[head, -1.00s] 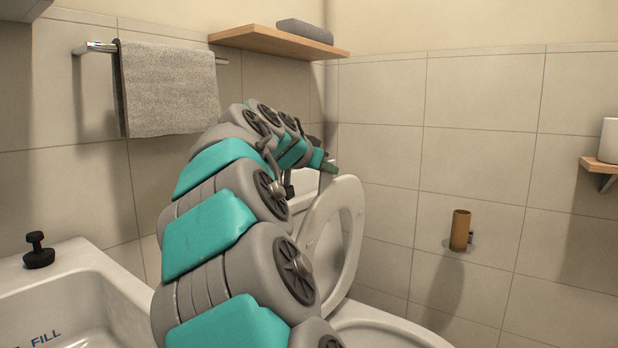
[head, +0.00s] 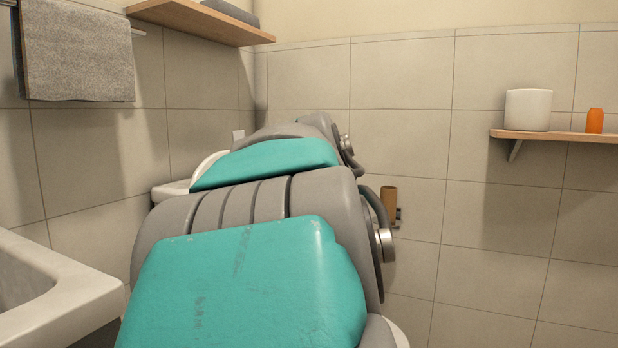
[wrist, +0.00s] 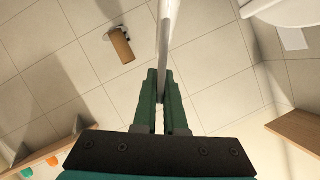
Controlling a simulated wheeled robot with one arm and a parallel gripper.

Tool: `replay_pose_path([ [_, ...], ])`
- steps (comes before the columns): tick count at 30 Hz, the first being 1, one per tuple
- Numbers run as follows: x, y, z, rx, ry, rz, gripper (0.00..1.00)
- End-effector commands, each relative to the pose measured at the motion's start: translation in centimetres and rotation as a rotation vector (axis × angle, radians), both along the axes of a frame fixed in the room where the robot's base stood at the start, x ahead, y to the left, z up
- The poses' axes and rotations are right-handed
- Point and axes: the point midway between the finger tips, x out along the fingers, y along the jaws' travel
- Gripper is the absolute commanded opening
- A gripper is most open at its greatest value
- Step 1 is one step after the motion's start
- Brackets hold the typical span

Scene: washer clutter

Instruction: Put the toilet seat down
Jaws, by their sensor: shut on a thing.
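My gripper (wrist: 161,76) shows in the wrist view, its green fingers shut on the thin white edge of the toilet seat (wrist: 167,35). The seat is seen edge-on there and runs up from between the fingertips. In the head view my own arm hides the gripper and most of the toilet. A small white part of the toilet (head: 397,334) shows at the bottom, right of the arm. More white ceramic (head: 171,190) shows left of the arm. How far the seat is tilted cannot be told.
A brown roll on a holder (head: 389,204) is on the back wall, right of my arm. A wooden shelf (head: 560,136) holds a white pot (head: 528,110) and an orange item (head: 595,121). A white basin or tub edge (head: 75,290) is at left. A towel (head: 77,50) hangs upper left.

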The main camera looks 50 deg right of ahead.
Motion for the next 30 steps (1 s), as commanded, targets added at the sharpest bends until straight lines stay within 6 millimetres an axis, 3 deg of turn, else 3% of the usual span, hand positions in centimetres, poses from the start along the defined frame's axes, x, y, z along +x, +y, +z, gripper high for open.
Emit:
replay_pose_path([
  [14, -0.29, -0.10, -0.15, 0.001, -0.014, 0.000, 0.00],
  [15, -0.29, -0.10, -0.15, 0.001, -0.014, 0.000, 0.10],
  [23, -0.27, -0.10, -0.21, 0.002, -0.013, 0.000, 0.39],
  [30, -0.25, -0.11, -0.23, 0.003, -0.012, 0.000, 0.39],
])
